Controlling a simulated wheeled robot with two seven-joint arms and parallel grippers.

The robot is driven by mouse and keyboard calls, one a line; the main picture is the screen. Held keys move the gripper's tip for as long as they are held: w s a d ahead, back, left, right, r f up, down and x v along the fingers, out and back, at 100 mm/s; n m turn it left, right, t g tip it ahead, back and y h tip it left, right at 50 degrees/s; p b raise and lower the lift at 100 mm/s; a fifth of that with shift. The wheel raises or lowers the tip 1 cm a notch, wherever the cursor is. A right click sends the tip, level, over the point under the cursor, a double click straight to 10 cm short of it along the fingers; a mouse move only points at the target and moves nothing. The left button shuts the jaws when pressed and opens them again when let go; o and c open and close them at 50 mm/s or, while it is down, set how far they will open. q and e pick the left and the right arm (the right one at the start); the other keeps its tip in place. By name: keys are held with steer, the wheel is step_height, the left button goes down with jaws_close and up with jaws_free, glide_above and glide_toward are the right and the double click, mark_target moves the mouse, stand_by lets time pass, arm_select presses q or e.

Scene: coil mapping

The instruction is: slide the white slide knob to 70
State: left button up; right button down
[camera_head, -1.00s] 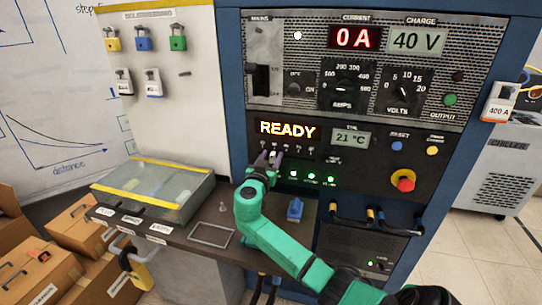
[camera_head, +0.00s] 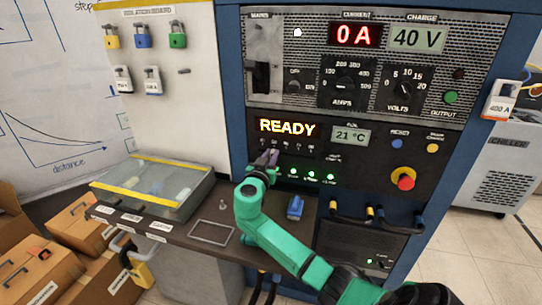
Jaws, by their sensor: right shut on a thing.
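My right gripper (camera_head: 267,157) is at the lower front panel of the cabinet, just under the lit READY display (camera_head: 287,129). Its arm comes up from the lower right. Its fingers are shut at the panel's row of small controls (camera_head: 286,146). The white slide knob is hidden or too small to make out clearly at the fingertips, and its scale cannot be read. My left gripper is not in view.
Green lights (camera_head: 311,174) and a red emergency button (camera_head: 403,178) are right of the gripper. A shelf (camera_head: 180,236) below carries a clear-lidded box (camera_head: 155,185) and a blue padlock (camera_head: 295,207). Cable plugs (camera_head: 370,213) stick out at the lower right.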

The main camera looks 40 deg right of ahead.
mark_target(298, 153)
steer(key=shift+f, duration=0.1)
stand_by(0.7)
steer(key=s+d, duration=0.1)
steer(key=s, duration=0.1)
steer(key=s+d+b, duration=0.1)
steer(key=s, duration=0.1)
steer(key=s+d+b, duration=0.1)
steer(key=s+d, duration=0.1)
steer(key=shift+s+d+f, duration=0.1)
steer(key=shift+f, duration=0.05)
steer(key=shift+s+d+b, duration=0.15)
steer(key=shift+s+b, duration=0.05)
steer(key=shift+b, duration=0.1)
steer(key=c, duration=0.8)
jaws_free()
steer(key=shift+r, duration=0.2)
